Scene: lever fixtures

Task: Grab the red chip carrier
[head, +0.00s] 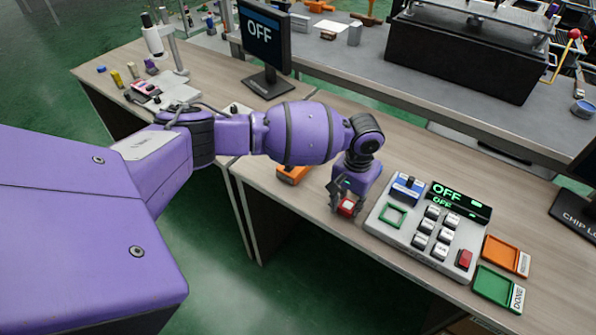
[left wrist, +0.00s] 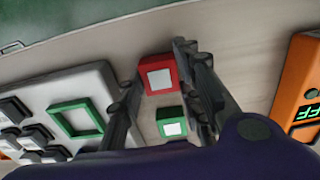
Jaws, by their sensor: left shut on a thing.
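The red chip carrier (head: 346,207) is a small red block with a pale square on top. My left gripper (head: 347,203) is shut on it near the table's front edge, left of the grey control panel. In the left wrist view the red carrier (left wrist: 158,75) sits between the two fingers (left wrist: 155,85). I cannot tell whether it touches the table. A green carrier with a white square (left wrist: 171,123) lies close by in the left wrist view; my arm hides it in the head view. My right gripper is not in view.
The grey panel (head: 405,238) has a green square frame (head: 393,215), several buttons and an OFF display. Orange (head: 506,256) and green (head: 498,288) trays lie to its right. An orange device (head: 293,174) is left of the gripper. A monitor (head: 264,47) stands farther back.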

